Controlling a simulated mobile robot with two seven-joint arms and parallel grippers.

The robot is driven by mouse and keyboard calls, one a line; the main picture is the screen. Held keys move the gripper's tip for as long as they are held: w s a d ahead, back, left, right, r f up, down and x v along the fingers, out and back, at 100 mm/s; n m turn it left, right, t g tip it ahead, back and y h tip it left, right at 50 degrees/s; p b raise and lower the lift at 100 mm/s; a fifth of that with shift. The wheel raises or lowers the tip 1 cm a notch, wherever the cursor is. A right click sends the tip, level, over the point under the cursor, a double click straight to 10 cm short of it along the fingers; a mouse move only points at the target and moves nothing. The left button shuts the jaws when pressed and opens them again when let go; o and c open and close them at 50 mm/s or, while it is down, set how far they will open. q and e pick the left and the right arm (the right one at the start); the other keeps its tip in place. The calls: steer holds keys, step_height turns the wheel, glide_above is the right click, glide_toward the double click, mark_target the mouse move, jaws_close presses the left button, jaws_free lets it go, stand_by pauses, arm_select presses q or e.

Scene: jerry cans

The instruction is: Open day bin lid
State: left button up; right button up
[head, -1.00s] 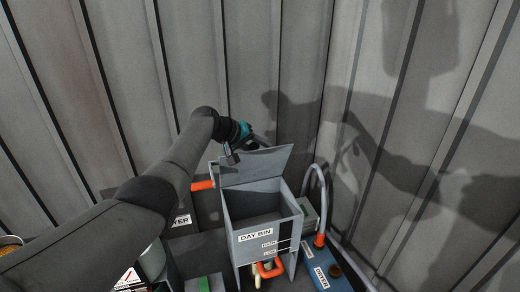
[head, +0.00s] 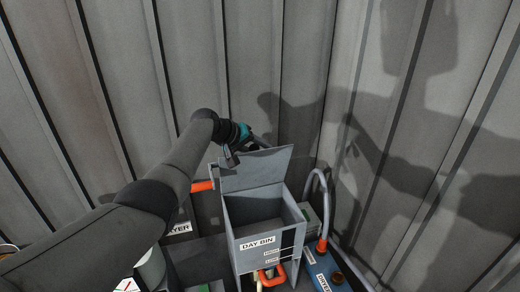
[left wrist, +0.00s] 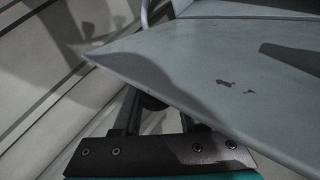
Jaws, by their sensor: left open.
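The grey day bin (head: 262,246) stands below the corner of the walls, with its label on the front. Its lid (head: 256,170) is raised, standing steeply up at the back edge, and the bin's inside shows. My left gripper (head: 250,148) is at the lid's upper left edge; its fingertips are partly hidden behind the lid. In the left wrist view the lid (left wrist: 225,80) spans the picture as a scuffed grey plate, with the open jaws (left wrist: 145,105) partly under it. Whether they touch it I cannot tell. My right gripper is out of view.
A blue container (head: 322,270) with a grey hose (head: 310,185) stands right of the bin. An orange handle (head: 202,186) is to its left, and another orange handle (head: 271,276) is below its front. Corrugated walls (head: 290,60) close off the back and right.

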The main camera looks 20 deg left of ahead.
arm_select(q)
steer(key=o, duration=0.4)
steer(key=shift+c, duration=0.2)
steer(key=shift+r, duration=0.1)
steer(key=v, duration=1.5)
steer(key=shift+s+p, duration=0.1)
steer(key=shift+p, duration=0.3)
